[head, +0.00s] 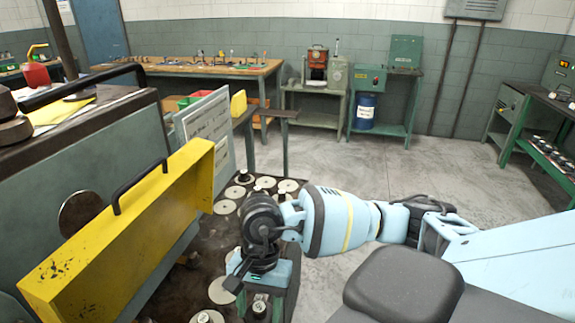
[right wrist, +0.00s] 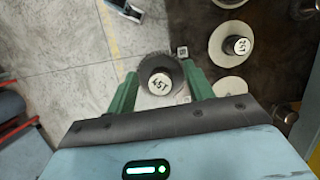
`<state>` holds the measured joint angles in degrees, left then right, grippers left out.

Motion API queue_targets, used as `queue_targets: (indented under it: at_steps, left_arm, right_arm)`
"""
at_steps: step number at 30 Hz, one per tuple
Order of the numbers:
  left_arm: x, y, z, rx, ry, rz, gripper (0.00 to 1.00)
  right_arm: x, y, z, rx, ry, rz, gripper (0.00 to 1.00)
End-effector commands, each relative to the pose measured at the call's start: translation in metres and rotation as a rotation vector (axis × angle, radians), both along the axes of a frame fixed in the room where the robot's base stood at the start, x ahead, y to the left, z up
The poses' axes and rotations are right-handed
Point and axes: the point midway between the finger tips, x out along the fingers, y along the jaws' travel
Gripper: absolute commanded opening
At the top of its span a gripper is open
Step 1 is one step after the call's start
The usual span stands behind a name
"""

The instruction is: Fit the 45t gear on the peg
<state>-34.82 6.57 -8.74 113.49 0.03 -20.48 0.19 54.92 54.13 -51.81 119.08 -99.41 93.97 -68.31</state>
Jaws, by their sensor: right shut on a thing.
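In the right wrist view, the 45t gear (right wrist: 160,82) is a dark toothed disc with a pale hub marked 45T. My right gripper (right wrist: 160,90) has its green fingers closed on either side of the hub. In the head view my right gripper (head: 259,303) is low in the middle, pointing down over the edge of the dark tray; the gear is hidden beneath it there. I cannot make out the peg in either view. My left gripper is not in view.
A dark tray (head: 207,240) carries several pale discs with knobs. A raised yellow guard (head: 130,235) with a black handle stands to its left, by a grey-green machine. A white notice (head: 207,135) stands behind. Clear concrete floor (head: 345,180) lies beyond and to the right.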

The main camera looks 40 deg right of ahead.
Motion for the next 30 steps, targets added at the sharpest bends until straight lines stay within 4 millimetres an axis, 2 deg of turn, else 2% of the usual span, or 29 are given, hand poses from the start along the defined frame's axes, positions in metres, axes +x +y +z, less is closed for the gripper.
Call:
queue_targets:
  at_steps: [9, 15, 20, 23, 24, 30]
  left_arm:
    - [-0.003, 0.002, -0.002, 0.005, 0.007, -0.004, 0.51]
    - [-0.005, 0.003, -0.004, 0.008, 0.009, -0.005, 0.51]
    - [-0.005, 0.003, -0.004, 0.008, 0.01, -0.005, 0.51]
    - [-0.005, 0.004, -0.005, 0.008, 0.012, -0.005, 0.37]
    - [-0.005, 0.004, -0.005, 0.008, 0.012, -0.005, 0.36]
    - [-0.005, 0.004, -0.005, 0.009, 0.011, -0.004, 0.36]
  right_arm:
    - [0.006, 0.016, -0.009, 0.0, -0.002, 0.649, 0.2]
    - [0.008, 0.02, -0.011, -0.001, -0.002, 0.902, 0.2]
    - [0.008, 0.022, -0.012, 0.0, -0.002, 0.977, 0.2]
    - [0.008, 0.022, -0.012, 0.001, -0.002, 0.984, 0.2]
    - [0.008, 0.022, -0.012, 0.001, -0.002, 0.984, 0.2]
    - [0.008, 0.021, -0.012, 0.001, -0.003, 0.981, 0.2]
